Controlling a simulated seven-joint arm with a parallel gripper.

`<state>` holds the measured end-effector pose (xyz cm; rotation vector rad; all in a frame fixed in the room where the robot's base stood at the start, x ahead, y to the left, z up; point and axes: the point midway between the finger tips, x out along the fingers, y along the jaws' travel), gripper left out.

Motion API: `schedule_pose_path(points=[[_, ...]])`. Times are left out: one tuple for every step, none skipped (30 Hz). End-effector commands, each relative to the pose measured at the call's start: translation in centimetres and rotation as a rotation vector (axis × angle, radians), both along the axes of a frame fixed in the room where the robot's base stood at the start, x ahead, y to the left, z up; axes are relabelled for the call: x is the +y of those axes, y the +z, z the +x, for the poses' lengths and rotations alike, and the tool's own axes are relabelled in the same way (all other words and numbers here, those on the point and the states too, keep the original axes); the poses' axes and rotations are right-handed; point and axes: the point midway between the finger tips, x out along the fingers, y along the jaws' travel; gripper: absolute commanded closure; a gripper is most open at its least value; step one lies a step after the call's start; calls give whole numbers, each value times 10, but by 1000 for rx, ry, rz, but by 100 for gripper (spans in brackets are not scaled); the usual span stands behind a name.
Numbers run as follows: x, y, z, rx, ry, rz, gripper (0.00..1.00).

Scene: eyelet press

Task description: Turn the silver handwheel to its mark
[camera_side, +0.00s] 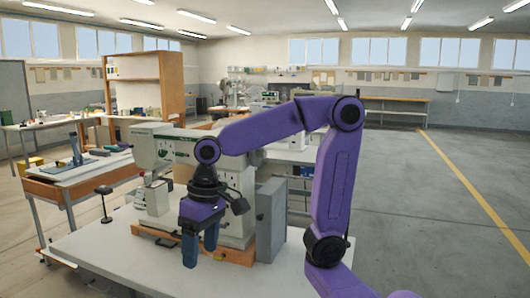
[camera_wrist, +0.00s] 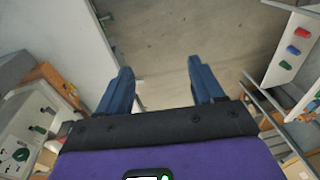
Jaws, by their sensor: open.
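The pale eyelet press (camera_side: 155,147) stands on the white table, partly hidden behind my arm. I cannot make out the silver handwheel in either view; my arm and gripper cover part of the press. My gripper (camera_side: 200,248) hangs in front of the press with its blue fingers pointing down. In the wrist view my gripper (camera_wrist: 160,75) has its two fingers wide apart with nothing between them.
The white table (camera_side: 125,245) carries the press on an orange-brown base (camera_side: 240,256). A grey box (camera_side: 271,220) stands right of the press. A wooden bench (camera_side: 65,185) with small items is at the left. Open floor lies at the right.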

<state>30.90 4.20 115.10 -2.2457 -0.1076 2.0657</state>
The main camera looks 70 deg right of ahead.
Motion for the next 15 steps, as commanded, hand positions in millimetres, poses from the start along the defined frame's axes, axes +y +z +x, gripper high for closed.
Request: schedule_pose_path(points=[[-11, 10, 19, -2, -131, 17, 33], [-17, 16, 28, -3, -205, 28, 33], [-27, 23, 41, -2, -304, 42, 33], [-35, 29, 50, -3, -378, 53, 33], [-43, 34, 58, -3, -451, 63, 33], [-55, 42, 69, -4, -550, 79, 33], [-64, 47, 76, -5, -623, 90, 33], [-74, 53, 84, -7, -696, 102, 33], [-88, 60, 92, -7, -794, 117, 33], [-99, 66, 99, -10, -867, 130, 33], [-110, 71, 104, -12, -939, 143, 33], [-126, 79, 111, -13, -1035, 159, 33], [-138, 84, 115, -16, -1107, 173, 33], [-151, 90, 119, -19, -1179, 184, 33], [-168, 97, 123, -23, -1274, 203, 33]])
